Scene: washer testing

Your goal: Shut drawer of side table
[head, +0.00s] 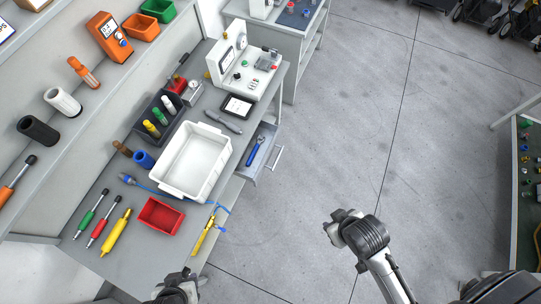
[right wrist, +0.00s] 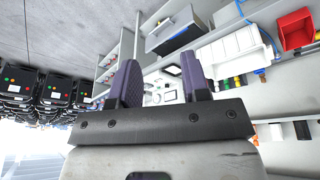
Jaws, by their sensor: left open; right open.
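The side table's grey drawer (head: 268,164) is pulled open at the right side of the long workbench in the head view, with a handle on its outer front. A blue wrench (head: 255,150) lies inside it. The drawer (right wrist: 172,35) also shows at the top of the right wrist view, beyond the fingers. My left gripper (head: 180,286) is at the bottom edge of the head view, near the bench's front end, away from the drawer and partly cut off. My right gripper (right wrist: 159,66) is open and empty, apart from the drawer; in the head view it is over the floor.
The worktop holds a white bin (head: 195,160), a red bin (head: 160,215), a tablet (head: 237,106) and a white test machine (head: 245,70). A yellow tool (head: 204,236) lies at the bench edge. The grey floor (head: 330,110) right of the drawer is clear.

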